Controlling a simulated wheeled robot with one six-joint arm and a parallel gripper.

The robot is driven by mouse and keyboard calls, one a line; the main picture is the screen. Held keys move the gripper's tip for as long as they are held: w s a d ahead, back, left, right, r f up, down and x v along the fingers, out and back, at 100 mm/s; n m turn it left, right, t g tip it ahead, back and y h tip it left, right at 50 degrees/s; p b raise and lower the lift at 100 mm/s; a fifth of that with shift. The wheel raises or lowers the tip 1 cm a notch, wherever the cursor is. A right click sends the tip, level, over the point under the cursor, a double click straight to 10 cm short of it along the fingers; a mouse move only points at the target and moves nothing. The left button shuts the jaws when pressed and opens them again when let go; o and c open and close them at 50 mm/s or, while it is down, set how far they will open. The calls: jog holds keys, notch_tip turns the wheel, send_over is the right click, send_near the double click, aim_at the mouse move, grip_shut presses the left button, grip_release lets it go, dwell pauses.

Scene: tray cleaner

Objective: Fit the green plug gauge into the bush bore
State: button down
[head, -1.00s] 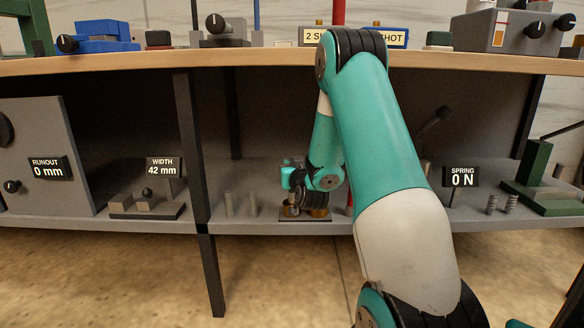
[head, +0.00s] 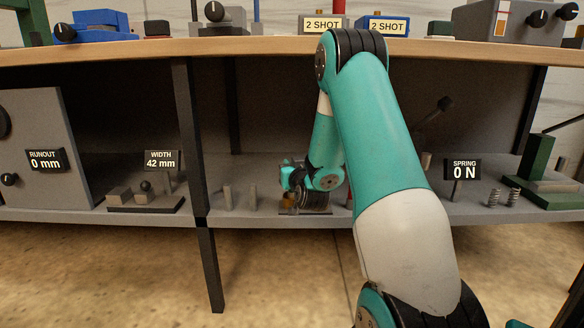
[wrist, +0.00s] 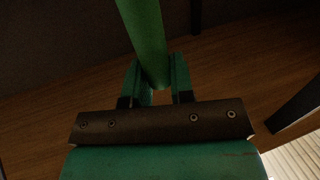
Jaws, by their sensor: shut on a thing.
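In the wrist view the green plug gauge (wrist: 145,35) is a long green cylinder running up from between the fingers of my gripper (wrist: 156,82). The fingers are shut on its near end. In the head view my gripper (head: 298,196) is small and sits low over a dark plate (head: 318,211) on the lower shelf. A brass-coloured bush (head: 288,197) shows on the plate at the gripper's left. The gripper and wrist hide much of the plate. The gauge and the bore cannot be made out in the head view.
A dark post (head: 190,130) is further left, beside the width gauge (head: 145,200). Springs (head: 504,197) stand at the right. The tabletop (head: 240,46) overhangs the shelf.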

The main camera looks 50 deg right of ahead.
jog(key=shift+f+b, duration=0.7)
jog(key=shift+f, duration=0.1)
jog(key=c, duration=0.9)
grip_release()
jog(key=b+v, duration=1.2)
jog(key=shift+r, duration=0.15)
